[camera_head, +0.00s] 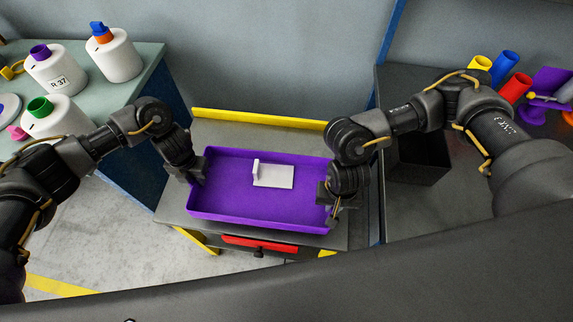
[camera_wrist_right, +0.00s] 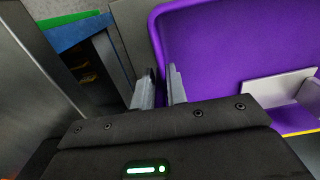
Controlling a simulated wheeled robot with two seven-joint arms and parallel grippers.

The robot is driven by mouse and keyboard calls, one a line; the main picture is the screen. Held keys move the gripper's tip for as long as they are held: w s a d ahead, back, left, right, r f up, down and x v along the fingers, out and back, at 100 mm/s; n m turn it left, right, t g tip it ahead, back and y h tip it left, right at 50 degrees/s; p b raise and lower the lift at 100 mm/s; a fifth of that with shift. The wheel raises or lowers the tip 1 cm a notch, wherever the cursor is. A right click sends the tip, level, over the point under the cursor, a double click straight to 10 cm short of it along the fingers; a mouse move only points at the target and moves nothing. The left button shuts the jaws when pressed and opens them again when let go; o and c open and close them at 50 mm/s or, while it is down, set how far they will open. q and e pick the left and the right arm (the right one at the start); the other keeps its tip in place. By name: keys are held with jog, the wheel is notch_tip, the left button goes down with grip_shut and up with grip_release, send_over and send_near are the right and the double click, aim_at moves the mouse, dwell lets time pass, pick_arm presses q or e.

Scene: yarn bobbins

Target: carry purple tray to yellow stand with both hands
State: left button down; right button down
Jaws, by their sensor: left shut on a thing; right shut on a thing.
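The purple tray (camera_head: 230,204) is in the middle of the head view, roughly level, over a grey-topped stand with yellow trim (camera_head: 258,119). I cannot tell whether it touches the stand's top. A white L-shaped piece (camera_head: 275,176) lies inside the tray. My left gripper (camera_head: 197,174) is shut on the tray's left wall. My right gripper (camera_head: 329,197) is shut on the tray's right wall. In the right wrist view the fingers (camera_wrist_right: 161,88) close around the edge of the tray (camera_wrist_right: 215,45); their tips are partly hidden.
At left, a green-grey table (camera_head: 150,58) bears white bobbins (camera_head: 56,72) with coloured tops. At right, a dark bench (camera_head: 395,80) bears a black box (camera_head: 422,160) and coloured cylinders (camera_head: 503,66). A red drawer front (camera_head: 262,244) is below the tray. A wall stands behind the stand.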

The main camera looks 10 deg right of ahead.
pick_arm(q)
jog(key=shift+w, duration=0.35)
jog(key=shift+s+a+f+b, duration=0.1)
jog(key=shift+s+f+b, duration=0.05)
jog(key=shift+f+b, duration=0.85)
jog(key=shift+b, duration=0.1)
jog(key=shift+d+f, duration=0.15)
jog(key=shift+d, duration=0.15)
pick_arm(e)
jog(key=shift+d+f, duration=0.15)
jog(key=shift+f, duration=0.4)
jog(key=shift+d+f, duration=0.15)
jog(key=shift+f, duration=0.4)
